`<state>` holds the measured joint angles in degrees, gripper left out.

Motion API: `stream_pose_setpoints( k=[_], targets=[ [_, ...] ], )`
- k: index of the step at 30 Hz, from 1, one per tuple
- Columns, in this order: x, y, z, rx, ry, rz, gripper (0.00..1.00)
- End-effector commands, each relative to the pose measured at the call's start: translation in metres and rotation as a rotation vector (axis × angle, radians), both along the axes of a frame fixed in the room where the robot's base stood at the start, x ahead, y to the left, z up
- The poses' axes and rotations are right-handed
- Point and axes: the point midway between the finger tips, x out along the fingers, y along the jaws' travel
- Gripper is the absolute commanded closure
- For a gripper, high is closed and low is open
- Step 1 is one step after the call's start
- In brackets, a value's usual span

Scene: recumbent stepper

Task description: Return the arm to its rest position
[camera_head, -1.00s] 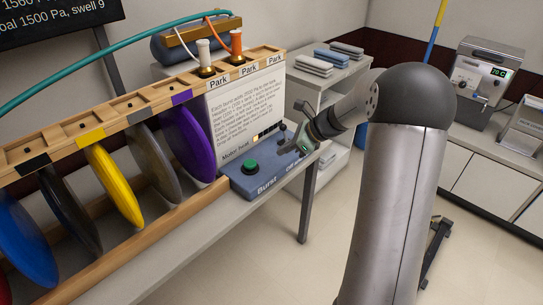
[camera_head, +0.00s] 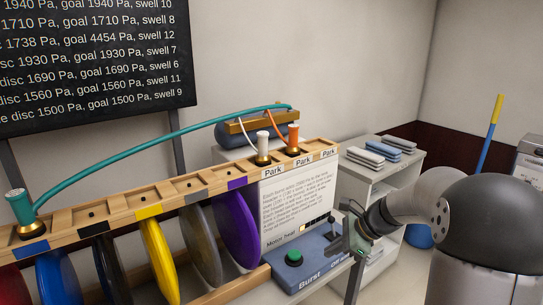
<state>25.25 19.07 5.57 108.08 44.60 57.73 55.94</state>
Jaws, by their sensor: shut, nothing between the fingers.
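My arm reaches in from the right side of the view. My gripper (camera_head: 349,232) is a small dark shape at its end, shut and empty. It shows in front of the right end of the blue control box (camera_head: 305,262), which has a green button (camera_head: 294,257) and the label "Burst". I cannot tell whether it touches the box. The gripper and wrist hide part of the box's right side and its lettering.
A wooden rack (camera_head: 108,213) holds several coloured discs, with a teal plug (camera_head: 20,207), a white plug (camera_head: 263,146) and an orange plug (camera_head: 294,138) on top. A teal hose (camera_head: 150,142) arches above. A shelf with folded towels (camera_head: 374,159) stands behind my arm.

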Motion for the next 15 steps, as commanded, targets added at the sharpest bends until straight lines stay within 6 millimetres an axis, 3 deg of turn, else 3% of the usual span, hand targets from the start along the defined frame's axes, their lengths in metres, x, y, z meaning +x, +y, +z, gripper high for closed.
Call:
stream_pose_setpoints(
  k=[1, 3, 6, 10, 12, 15],
  targets=[
    [-0.027, 0.023, 0.016, -0.086, -0.039, 0.148, 1.00],
    [-0.073, 0.046, 0.026, -0.226, -0.099, 0.403, 1.00],
    [-0.140, 0.066, 0.034, -0.403, -0.187, 0.788, 1.00],
    [-0.212, 0.072, 0.037, -0.569, -0.282, 1.240, 1.00],
    [-0.239, 0.070, 0.036, -0.628, -0.320, 1.430, 1.00],
    [-0.264, 0.065, 0.032, -0.678, -0.354, 1.619, 1.00]
  ],
)
